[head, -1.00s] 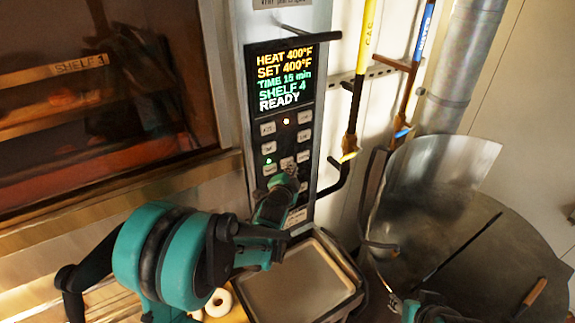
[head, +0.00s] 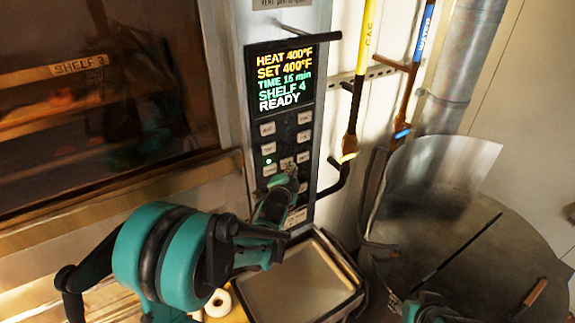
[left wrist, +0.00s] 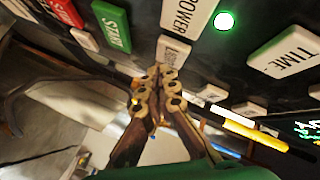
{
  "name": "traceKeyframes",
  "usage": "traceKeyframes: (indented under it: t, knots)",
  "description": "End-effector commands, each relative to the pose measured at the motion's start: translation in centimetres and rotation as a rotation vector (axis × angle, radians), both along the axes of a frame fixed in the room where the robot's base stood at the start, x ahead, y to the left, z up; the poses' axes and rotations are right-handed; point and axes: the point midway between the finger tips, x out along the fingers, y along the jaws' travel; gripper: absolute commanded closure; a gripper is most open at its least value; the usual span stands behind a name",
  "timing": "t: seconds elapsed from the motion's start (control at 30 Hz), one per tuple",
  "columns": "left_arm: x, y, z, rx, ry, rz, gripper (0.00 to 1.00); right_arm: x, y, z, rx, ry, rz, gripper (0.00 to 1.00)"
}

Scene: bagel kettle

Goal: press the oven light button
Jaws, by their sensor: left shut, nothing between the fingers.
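The oven's black control panel (head: 283,130) has a lit display and two columns of pale buttons. My left gripper (head: 290,172) is shut and empty, its tip at the lower buttons. In the left wrist view, the closed fingertips (left wrist: 158,72) are at the lower end of a white button whose label begins with L, the light button (left wrist: 174,52), and seem to touch it; they hide part of it. A POWER button and a glowing green lamp (left wrist: 224,21) are beside it. Part of my right gripper (head: 428,308) shows at the bottom edge; its fingers are unclear.
The oven window (head: 100,90) is left of the panel. A metal tray (head: 290,285) lies below, with a bagel (head: 219,302) beside it. Yellow GAS (head: 366,40) and blue WATER (head: 424,35) pipes run at right, above a round metal kettle (head: 450,240).

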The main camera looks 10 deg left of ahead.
Motion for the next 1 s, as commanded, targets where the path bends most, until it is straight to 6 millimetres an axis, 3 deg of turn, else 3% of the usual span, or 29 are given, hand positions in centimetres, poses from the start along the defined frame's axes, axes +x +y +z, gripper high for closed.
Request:
traceKeyframes:
  t: [1.0]
  knots:
    - [0.64, 0.69, 0.03, 0.000, 0.000, 0.000, 1.00, 0.00, 0.00, -0.45, 0.000, 0.000, 0.000, 0.60]
